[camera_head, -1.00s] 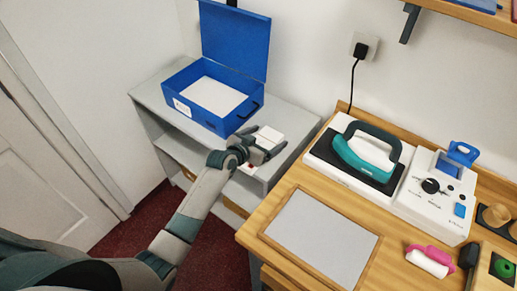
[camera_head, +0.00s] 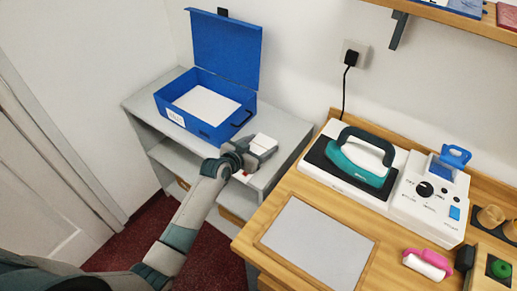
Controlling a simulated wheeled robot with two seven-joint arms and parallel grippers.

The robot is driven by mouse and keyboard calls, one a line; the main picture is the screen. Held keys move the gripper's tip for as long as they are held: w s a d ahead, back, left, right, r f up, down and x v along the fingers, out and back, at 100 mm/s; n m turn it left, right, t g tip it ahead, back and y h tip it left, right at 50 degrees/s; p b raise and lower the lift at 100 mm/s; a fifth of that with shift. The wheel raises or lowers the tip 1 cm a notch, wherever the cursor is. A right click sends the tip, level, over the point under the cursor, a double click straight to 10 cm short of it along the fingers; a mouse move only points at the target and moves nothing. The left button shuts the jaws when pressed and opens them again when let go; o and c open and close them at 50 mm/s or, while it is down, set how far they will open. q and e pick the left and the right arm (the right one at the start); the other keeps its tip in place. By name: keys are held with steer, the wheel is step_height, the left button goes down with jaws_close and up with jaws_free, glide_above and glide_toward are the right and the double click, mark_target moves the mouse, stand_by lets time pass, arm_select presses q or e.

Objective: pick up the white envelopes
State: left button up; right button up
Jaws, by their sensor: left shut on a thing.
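The white envelopes (camera_head: 264,140) show as a small pale stack at the right end of the grey shelf unit, partly hidden by my left gripper. My left gripper (camera_head: 261,149) is shut on them, with its grey fingers against the stack. I cannot tell whether the stack is clear of the shelf top. My right gripper is not in view.
An open blue box (camera_head: 204,105) with a white sheet inside stands on the grey shelf unit (camera_head: 288,128), left of my gripper.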

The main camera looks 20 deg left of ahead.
arm_select(q)
step_height(320, 180, up, 10)
steer(key=shift+f+b, duration=0.25)
steer(key=shift+b, duration=0.45)
